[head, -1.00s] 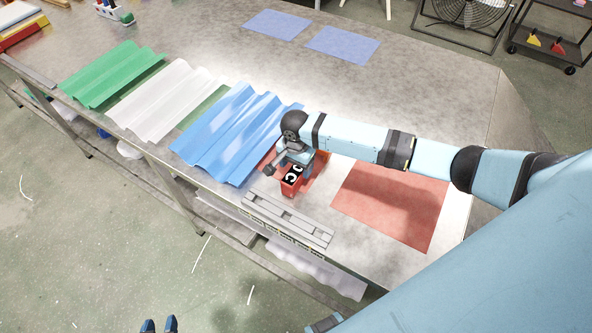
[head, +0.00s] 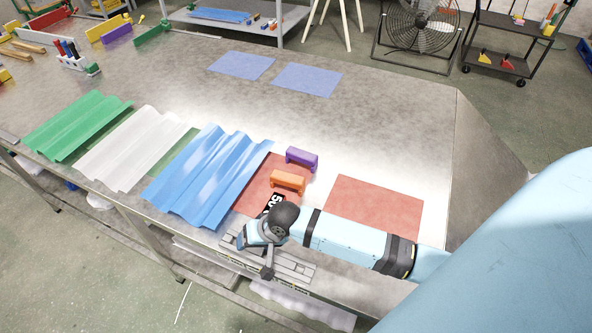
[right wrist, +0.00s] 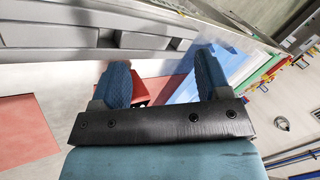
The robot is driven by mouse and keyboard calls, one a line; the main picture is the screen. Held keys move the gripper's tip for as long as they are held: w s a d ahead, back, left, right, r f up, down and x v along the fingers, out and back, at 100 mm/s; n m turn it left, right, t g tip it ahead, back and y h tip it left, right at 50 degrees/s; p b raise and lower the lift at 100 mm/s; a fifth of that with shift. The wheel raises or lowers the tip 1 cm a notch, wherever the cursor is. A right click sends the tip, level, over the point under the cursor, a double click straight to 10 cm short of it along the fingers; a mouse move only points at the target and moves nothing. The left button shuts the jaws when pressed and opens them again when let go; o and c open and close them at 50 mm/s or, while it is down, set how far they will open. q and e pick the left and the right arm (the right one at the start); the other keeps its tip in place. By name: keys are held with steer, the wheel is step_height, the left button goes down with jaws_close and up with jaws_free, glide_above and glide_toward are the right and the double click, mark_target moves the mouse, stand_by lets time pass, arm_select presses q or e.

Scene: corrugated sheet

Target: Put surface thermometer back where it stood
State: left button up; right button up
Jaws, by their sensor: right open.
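A small black panel with white digits (head: 273,203), perhaps the surface thermometer's face, shows on the left red mat (head: 250,196). My right arm hides much of it, so I cannot tell its full shape. My right gripper (head: 255,262) is at the bench's front edge, over the grey slotted rail, just in front of that panel. In the right wrist view its two blue fingers (right wrist: 160,82) are apart, with red surface visible between them. I cannot make out anything held. My left gripper is not in view.
An orange block (head: 288,180) and a purple block (head: 301,158) stand behind the panel. A blue corrugated sheet (head: 210,175) lies to the left. The right red mat (head: 378,205) is bare where visible. The slotted rail (head: 297,268) runs along the front edge.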

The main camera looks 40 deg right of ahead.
steer(key=s+d+n+t, duration=0.1)
steer(key=s+n+t, duration=0.2)
steer(key=s, duration=0.4)
steer(key=s+d+f+n+t, duration=0.1)
steer(key=s+n+t, duration=0.2)
steer(key=s, duration=0.5)
steer(key=shift+d+f+n+t+h, duration=0.25)
steer(key=shift+n+t+h, duration=0.05)
steer(key=shift+n, duration=0.6)
steer(key=shift+d+r+p, duration=0.2)
steer(key=shift+r+p, duration=0.9)
steer(key=shift+p, duration=0.15)
